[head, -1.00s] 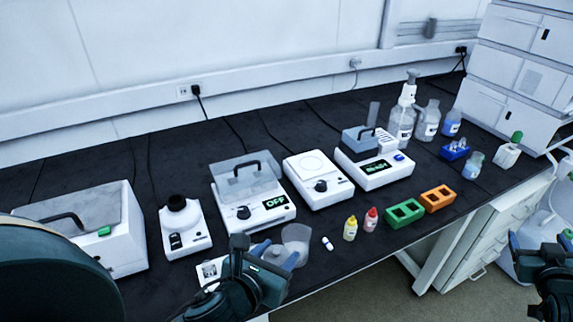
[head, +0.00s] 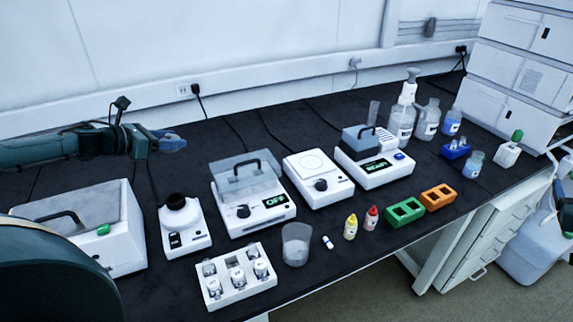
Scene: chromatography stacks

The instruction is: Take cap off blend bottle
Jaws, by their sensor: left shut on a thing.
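My left gripper (head: 172,142) is raised at the upper left, above the bench and behind the white box. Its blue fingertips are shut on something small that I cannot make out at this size. No label reading "blend" is legible. Several small vials (head: 260,268) stand in the white rack (head: 240,291) at the front of the bench. Other bottles at the back right include a clear bottle (head: 428,124), a blue-labelled bottle (head: 451,124), another small bottle (head: 474,166) and a white bottle with a green cap (head: 508,152). My right gripper is out of view.
A frosted cup (head: 296,249) stands beside the rack, near a small white vial (head: 328,242). Yellow (head: 350,229) and red-capped (head: 371,219) dropper bottles and green (head: 405,213) and orange (head: 437,198) racks line the front. Bench instruments, including one reading OFF (head: 255,211), stand behind.

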